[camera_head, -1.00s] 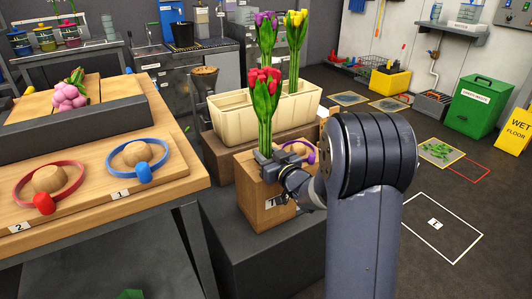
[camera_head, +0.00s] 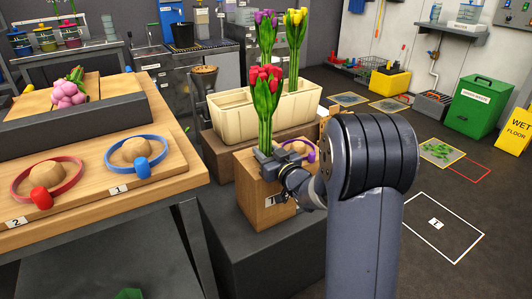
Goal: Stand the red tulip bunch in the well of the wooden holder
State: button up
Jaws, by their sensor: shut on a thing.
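The red tulip bunch (camera_head: 266,102) stands upright with red heads on top and green stems below. Its lower end is at the top of the wooden holder (camera_head: 262,203), a tan block on a dark grey stand. My gripper (camera_head: 268,154) is shut on the lower stems, just above the holder's top. The gripper and my arm hide part of the holder's top and its right side. I cannot see the well or how deep the stem ends sit in it.
A cream planter (camera_head: 236,121) behind holds purple tulips (camera_head: 266,30) and yellow tulips (camera_head: 295,25). A purple ring (camera_head: 311,150) lies by the gripper. At left, a wooden table (camera_head: 100,197) carries a red ring (camera_head: 42,183) and a blue ring (camera_head: 142,160). Open floor lies at right.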

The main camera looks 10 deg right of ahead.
jog(key=shift+s+f, duration=0.15)
jog(key=shift+f, duration=0.75)
jog(key=o, duration=1.9)
jog(key=shift+f, duration=0.1)
jog(key=v, duration=0.3)
jog(key=r+p+v, duration=0.1)
jog(key=v, duration=0.3)
jog(key=r+p+v, duration=0.1)
jog(key=v, duration=0.2)
jog(key=shift+s+d, duration=0.1)
jog(key=shift+s, duration=0.2)
jog(key=shift+f+b+x, duration=0.2)
jog(key=shift+b+x, duration=0.05)
jog(key=shift+x, duration=1.2)
jog(key=shift+f+b+x, duration=0.15)
jog(key=shift+b+x, duration=0.05)
jog(key=shift+x, duration=1.25)
jog(key=shift+f+b+x, duration=0.2)
jog(key=shift+b+x, duration=0.05)
jog(key=shift+x, duration=1.2)
